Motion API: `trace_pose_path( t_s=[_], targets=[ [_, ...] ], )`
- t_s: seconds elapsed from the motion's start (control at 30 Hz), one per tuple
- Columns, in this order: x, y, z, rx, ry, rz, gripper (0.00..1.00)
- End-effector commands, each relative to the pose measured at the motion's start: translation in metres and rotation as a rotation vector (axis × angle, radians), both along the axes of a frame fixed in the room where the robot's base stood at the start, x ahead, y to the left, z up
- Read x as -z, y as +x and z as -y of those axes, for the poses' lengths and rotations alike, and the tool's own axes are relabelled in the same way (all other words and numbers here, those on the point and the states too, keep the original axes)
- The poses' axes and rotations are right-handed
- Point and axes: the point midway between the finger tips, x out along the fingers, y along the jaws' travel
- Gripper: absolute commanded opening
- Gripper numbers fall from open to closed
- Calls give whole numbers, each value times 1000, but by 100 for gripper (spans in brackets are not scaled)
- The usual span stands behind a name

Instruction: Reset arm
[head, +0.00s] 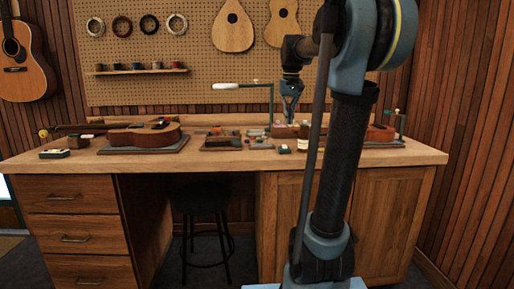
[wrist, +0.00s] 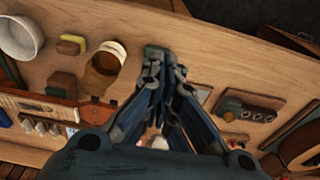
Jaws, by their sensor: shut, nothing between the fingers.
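My gripper (head: 290,104) hangs pointing down over the workbench (head: 225,163), right of the middle in the head view. In the wrist view my gripper (wrist: 165,65) is shut with its fingertips together and nothing between them.
An amber bottle (wrist: 105,66), a white cup (wrist: 20,38) and a board with knobs (wrist: 246,109) are near my gripper. A ukulele body (head: 145,136) lies on the bench's left. A stool (head: 203,200) stands underneath. The pegboard (head: 140,60) is behind.

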Motion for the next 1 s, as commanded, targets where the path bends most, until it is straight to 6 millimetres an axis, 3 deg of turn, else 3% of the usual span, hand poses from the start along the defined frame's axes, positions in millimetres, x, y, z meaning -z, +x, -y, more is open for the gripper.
trace_pose_path(
  t_s=[0.1, 0.47, 0.8, 1.0],
  targets=[
    [24, -37, -1, -2, 0, 8, 0],
    [111, -139, -2, -9, -2, 34, 0],
    [212, -229, -3, -15, -4, 58, 0],
    [272, -272, -3, -18, -4, 71, 0]
  ],
)
